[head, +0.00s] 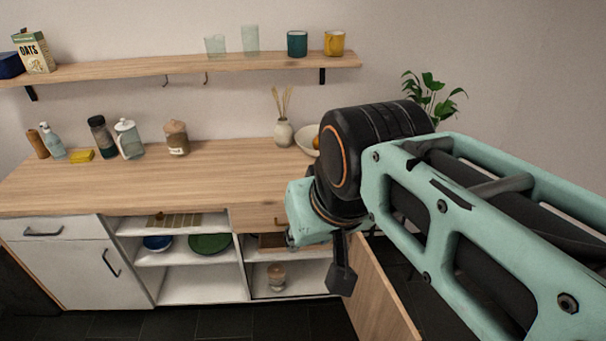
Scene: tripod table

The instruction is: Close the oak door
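The oak door (378,297) stands swung open at the lower right of the counter, seen at a steep angle. Its upper part is partly hidden behind my arm. The cabinet opening beside it shows shelves with a small jar (277,275) on the lower one. My gripper (341,276) points down in front of the cabinet, just left of the door's near face in the picture. One dark finger shows clearly. The rest is hidden by the wrist, so its opening is unclear, as is any touch with the door.
The wooden counter (215,166) carries bottles, jars, a vase (284,132) and a bowl (306,141). Open shelves to the left hold a blue bowl (157,243) and a green plate (210,244). A white door (68,272) is shut at far left. A plant (432,97) stands behind my arm.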

